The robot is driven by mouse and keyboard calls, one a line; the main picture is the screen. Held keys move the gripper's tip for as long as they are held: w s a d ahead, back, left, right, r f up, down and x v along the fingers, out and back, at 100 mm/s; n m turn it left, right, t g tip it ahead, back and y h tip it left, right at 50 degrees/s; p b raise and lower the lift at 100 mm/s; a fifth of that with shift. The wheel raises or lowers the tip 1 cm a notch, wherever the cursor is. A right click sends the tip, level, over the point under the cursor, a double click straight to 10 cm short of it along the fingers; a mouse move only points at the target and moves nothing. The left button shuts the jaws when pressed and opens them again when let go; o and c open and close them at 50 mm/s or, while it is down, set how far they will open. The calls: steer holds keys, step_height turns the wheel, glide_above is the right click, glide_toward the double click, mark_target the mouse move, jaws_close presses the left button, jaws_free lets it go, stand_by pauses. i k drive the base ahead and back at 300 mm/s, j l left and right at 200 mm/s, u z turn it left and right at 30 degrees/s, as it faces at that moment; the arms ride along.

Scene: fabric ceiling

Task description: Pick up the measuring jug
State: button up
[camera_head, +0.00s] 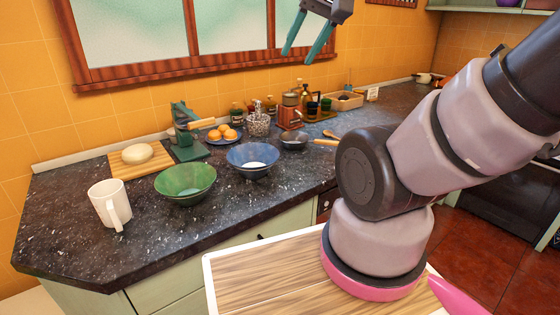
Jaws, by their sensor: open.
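A white jug (107,202) with a handle stands upright at the left front of the dark speckled counter (130,245). It is the only jug-like thing I can make out clearly, and I see no markings on it. Its handle faces front right. My gripper (303,52) is at the top of the view, in front of the window, with two teal fingers spread and nothing between them. It is high above the counter, well up and to the right of the jug, and apart from it.
A green bowl (185,184) stands right of the jug, then a blue bowl (252,160). Behind are a bread board (124,165), a green scale-like device (185,130) and a plate of oranges (222,133). The counter's front left is clear.

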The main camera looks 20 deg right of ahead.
mark_target(110, 197)
steer(key=k+j+z, duration=0.1)
steer(key=j, duration=0.4)
steer(key=k+j+z, duration=0.1)
steer(key=j, duration=0.35)
steer(key=k+j, duration=0.3)
steer(key=j, duration=0.15)
steer(key=k+j+z, duration=0.15)
steer(key=j, duration=0.3)
steer(key=k+j+z, duration=0.1)
steer(key=j, duration=0.35)
steer(key=k+j+z, duration=0.1)
steer(key=k+j, duration=0.2)
steer(key=k+j+z, duration=0.1)
steer(key=k+j, duration=0.15)
steer(key=j, duration=0.25)
